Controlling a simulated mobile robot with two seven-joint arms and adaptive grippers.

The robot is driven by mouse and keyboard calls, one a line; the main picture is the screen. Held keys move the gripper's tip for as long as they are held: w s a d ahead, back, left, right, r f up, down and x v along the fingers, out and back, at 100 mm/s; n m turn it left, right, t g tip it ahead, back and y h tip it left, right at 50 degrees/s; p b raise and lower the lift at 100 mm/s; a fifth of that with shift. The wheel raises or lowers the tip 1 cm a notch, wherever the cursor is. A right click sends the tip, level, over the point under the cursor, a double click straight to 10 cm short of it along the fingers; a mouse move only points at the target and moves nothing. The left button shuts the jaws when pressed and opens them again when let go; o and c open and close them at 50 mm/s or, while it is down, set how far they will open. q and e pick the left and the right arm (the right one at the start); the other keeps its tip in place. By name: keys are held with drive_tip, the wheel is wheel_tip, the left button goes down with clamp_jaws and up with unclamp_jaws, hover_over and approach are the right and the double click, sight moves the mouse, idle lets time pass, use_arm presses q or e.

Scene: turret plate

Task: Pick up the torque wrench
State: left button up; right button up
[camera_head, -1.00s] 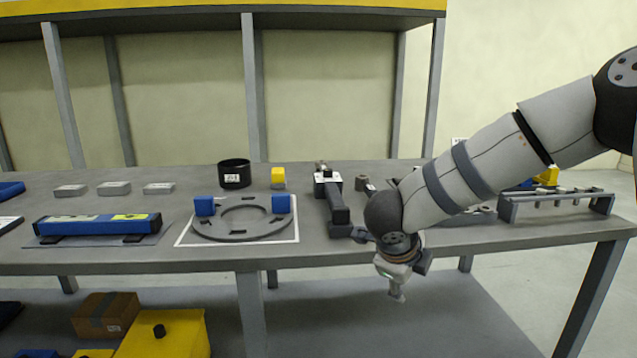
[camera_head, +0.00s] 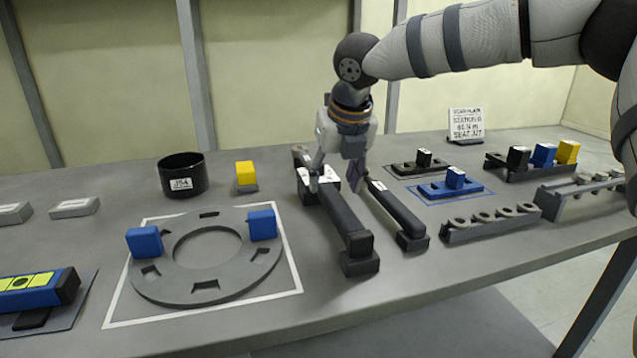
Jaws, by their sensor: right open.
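A long dark tool, which looks like the torque wrench (camera_head: 343,213), lies lengthwise on the grey table right of the round plate. It rests on dark blocks, with a white label near its far part. A second, shorter dark bar (camera_head: 398,212) lies beside it to the right. My right gripper (camera_head: 336,186) points down over the far half of the wrench. It is open, its fingers apart on either side of the wrench, with nothing visibly held. I cannot tell whether they touch it. My left gripper is not in view.
A ring plate (camera_head: 158,285) with two blue blocks lies to the left. A black cup (camera_head: 181,176) and a yellow block (camera_head: 246,174) stand behind it. Right are a blue part (camera_head: 455,182), a rack of rings (camera_head: 490,222) and a sign (camera_head: 466,124).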

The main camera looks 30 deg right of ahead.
sight(330, 189)
drive_tip(key=x, duration=0.5)
drive_tip(key=b+x, duration=0.1)
drive_tip(key=x, duration=0.1)
drive_tip(key=shift+w+d+f, duration=0.2)
drive_tip(key=shift+w+d, duration=0.05)
drive_tip(key=shift+w, duration=0.3)
drive_tip(key=shift+r, duration=0.2)
clamp_jaws()
drive_tip(key=shift+w+r, duration=0.1)
drive_tip(key=shift+r, duration=0.05)
